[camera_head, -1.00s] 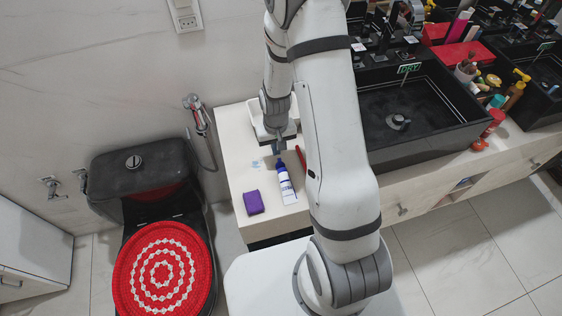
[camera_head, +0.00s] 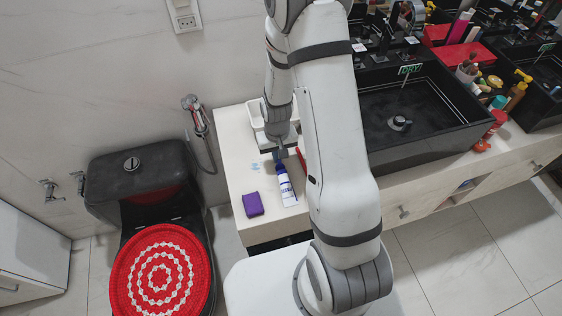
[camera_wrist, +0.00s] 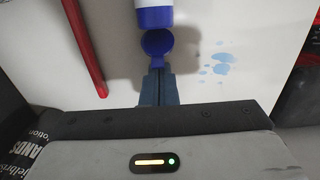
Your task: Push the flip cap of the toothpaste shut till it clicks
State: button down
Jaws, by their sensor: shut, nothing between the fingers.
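The toothpaste is a white and blue tube (camera_head: 286,190) lying on the counter left of the black sink. Its blue cap end points toward my gripper. In the wrist view the tube's blue end (camera_wrist: 155,17) is at the top, and the round blue flip cap (camera_wrist: 157,43) shows below it, swung open. My gripper (camera_wrist: 158,72) is shut and empty, with its fingertips right at the cap's near edge. I cannot tell whether they touch it. In the head view my gripper (camera_head: 279,155) is just behind the tube's cap end.
A purple box (camera_head: 253,204) lies left of the tube. A red stick-like item (camera_wrist: 86,48) lies beside it, with blue droplets (camera_wrist: 221,64) on the other side. A white tray (camera_head: 256,117) stands behind my gripper. The black sink (camera_head: 425,115) is to the right.

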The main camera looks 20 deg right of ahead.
aim_at(280, 166)
jog(key=shift+s, duration=0.2)
jog(key=shift+s, duration=1.35)
jog(key=shift+w+b, duration=0.2)
jog(key=shift+b, duration=0.1)
jog(key=shift+w, duration=0.85)
notch_tip(280, 166, up, 8)
jog(key=p, duration=0.5)
jog(key=shift+r, duration=0.1)
